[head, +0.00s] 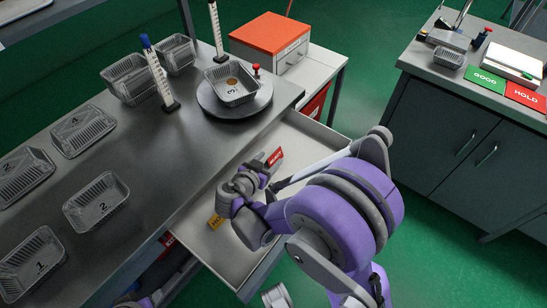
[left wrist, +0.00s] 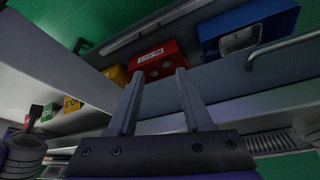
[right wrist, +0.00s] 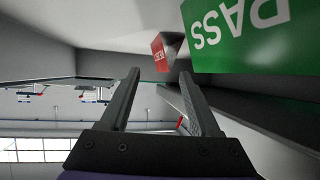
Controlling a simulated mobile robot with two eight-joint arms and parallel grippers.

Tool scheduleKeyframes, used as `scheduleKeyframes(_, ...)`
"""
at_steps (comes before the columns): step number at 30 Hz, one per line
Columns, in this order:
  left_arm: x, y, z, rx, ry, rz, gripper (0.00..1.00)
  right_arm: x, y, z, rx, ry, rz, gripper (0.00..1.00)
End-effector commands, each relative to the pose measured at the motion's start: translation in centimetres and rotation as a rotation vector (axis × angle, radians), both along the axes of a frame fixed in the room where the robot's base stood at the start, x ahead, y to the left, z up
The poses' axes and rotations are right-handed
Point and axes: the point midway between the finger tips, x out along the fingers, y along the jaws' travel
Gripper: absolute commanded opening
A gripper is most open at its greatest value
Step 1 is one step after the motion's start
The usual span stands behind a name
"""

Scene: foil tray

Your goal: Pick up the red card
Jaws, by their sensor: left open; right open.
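The red card (head: 275,157) stands in the open drawer (head: 205,246), near its far end in the head view. In the right wrist view the red card (right wrist: 160,52) shows just beyond the fingertips, its lettering turned. My right gripper (head: 240,186) is over the drawer, nearer the camera than the red card; its fingers are largely hidden in the head view. In the right wrist view the right gripper (right wrist: 161,74) is open with nothing between its fingers. My left gripper (left wrist: 154,74) is open and empty, low by the shelving in the left wrist view.
A green PASS card (right wrist: 240,35) is close on the right in the right wrist view. A yellow card (head: 215,221) lies in the drawer. Foil trays (head: 97,201) stand on the bench above. Red (left wrist: 160,60) and blue (left wrist: 250,30) containers are near my left gripper.

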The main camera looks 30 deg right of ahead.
Motion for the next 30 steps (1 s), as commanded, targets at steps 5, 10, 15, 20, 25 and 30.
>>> scheduleKeyframes(5,0.0,0.0,-0.4,0.000,0.001,0.000,0.50,1.2,-1.8,-0.9,-0.001,0.000,-0.004,0.63)
scheduleKeyframes(10,0.0,0.0,-0.7,0.000,0.002,0.000,0.50,2.3,-3.5,-1.9,-0.002,0.001,-0.003,0.63)
scheduleKeyframes(15,0.0,0.0,-0.7,0.000,0.002,0.000,0.50,2.7,-4.0,-2.1,-0.001,0.001,0.000,0.63)
scheduleKeyframes(20,0.0,0.0,-0.7,0.000,0.002,0.000,0.50,2.7,-3.9,-2.1,-0.001,0.001,0.000,0.59)
scheduleKeyframes(25,0.0,0.0,-0.7,0.000,0.002,0.000,0.50,2.7,-3.9,-2.1,0.000,0.000,0.000,0.29)
scheduleKeyframes(30,0.0,0.0,-0.7,0.000,0.002,0.000,0.50,2.6,-3.9,-2.1,0.000,0.000,0.000,0.00)
